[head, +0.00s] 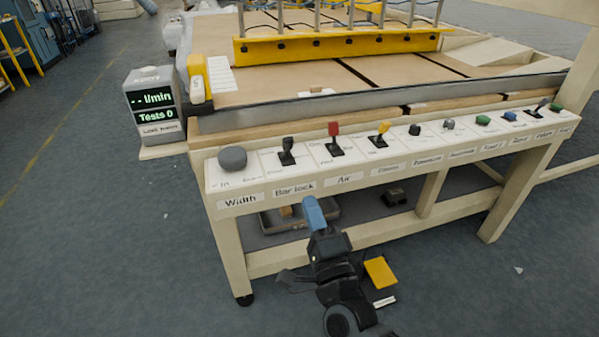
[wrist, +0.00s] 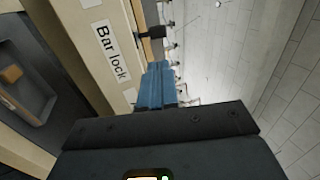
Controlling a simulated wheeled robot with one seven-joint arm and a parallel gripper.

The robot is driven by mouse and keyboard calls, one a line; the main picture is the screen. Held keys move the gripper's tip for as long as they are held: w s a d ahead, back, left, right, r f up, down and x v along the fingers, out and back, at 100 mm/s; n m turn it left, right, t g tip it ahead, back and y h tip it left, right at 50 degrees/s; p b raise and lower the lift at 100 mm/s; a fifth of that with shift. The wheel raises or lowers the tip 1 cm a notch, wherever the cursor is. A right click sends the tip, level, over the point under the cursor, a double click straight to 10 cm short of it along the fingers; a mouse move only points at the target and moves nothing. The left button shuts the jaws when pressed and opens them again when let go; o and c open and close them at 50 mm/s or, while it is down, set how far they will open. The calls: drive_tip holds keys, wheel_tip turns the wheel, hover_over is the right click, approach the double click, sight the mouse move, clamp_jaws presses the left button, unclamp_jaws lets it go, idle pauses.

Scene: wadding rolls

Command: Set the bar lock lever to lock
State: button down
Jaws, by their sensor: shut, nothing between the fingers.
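The bar lock lever (head: 287,151) is a small black lever on the white front panel, above the "Bar lock" label. It stands about upright in the head view; which marking it points at is too small to read. In the wrist view the black lever (wrist: 150,32) sticks out from the panel edge, just past my fingertips. My gripper (head: 313,205) has blue fingers, shut and empty. It is in front of and below the panel, a little right of the lever in the head view, apart from it. The fingers (wrist: 157,85) also show in the wrist view.
A grey knob (head: 232,158) is left of the lever, and a red-topped lever (head: 334,138) and yellow-topped lever (head: 381,133) are to its right. A display box (head: 154,105) stands at the left. A grey tray (head: 325,213) lies under the panel. The floor in front is mostly clear.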

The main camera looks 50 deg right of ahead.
sight(289, 144)
drive_tip(key=p+x, duration=0.2)
drive_tip(key=x, duration=1.1)
drive_tip(key=shift+w+d+r, duration=0.15)
drive_tip(key=shift+w, duration=0.1)
drive_tip(key=shift+r+p, duration=0.2)
drive_tip(key=shift+p, duration=0.25)
